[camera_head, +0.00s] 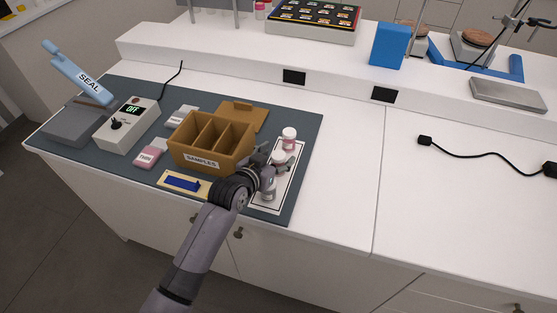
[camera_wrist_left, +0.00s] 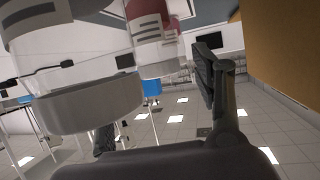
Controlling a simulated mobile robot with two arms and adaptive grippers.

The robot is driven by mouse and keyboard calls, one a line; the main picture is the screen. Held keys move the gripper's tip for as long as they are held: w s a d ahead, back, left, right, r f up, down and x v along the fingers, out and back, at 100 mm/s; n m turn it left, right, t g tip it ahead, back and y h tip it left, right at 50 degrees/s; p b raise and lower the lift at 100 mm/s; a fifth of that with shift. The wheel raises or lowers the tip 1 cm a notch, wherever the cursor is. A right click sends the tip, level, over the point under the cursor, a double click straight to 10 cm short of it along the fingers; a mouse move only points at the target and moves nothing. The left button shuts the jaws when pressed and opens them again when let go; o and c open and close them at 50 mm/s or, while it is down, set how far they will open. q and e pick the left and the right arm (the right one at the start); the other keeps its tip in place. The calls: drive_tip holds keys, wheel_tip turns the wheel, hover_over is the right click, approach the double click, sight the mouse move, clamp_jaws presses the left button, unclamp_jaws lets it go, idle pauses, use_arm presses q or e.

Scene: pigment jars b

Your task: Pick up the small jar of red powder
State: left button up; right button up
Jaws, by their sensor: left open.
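Several small white-capped jars stand in a row on the white sheet (camera_head: 292,172) at the mat's right end. The farthest jar (camera_head: 289,139) shows pinkish-red contents; the middle jar (camera_head: 278,157) is partly behind my gripper, and the nearest jar (camera_head: 268,191) is partly covered too. My left gripper (camera_head: 266,162) is open beside the row, close to the middle jar. The left wrist view is upside down. It shows a large pale jar (camera_wrist_left: 85,100) close up at left and a jar with red contents (camera_wrist_left: 150,25) behind it, near one finger. The other finger is mostly hidden.
The brown divided SAMPLES box (camera_head: 205,160) stands just left of my gripper. A sealer (camera_head: 78,115), a control box (camera_head: 125,125) and small bags (camera_head: 150,153) lie farther left.

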use_arm(q)
drive_tip(key=shift+x, duration=0.8)
drive_tip(key=shift+c, duration=0.5)
drive_tip(key=c, duration=1.2)
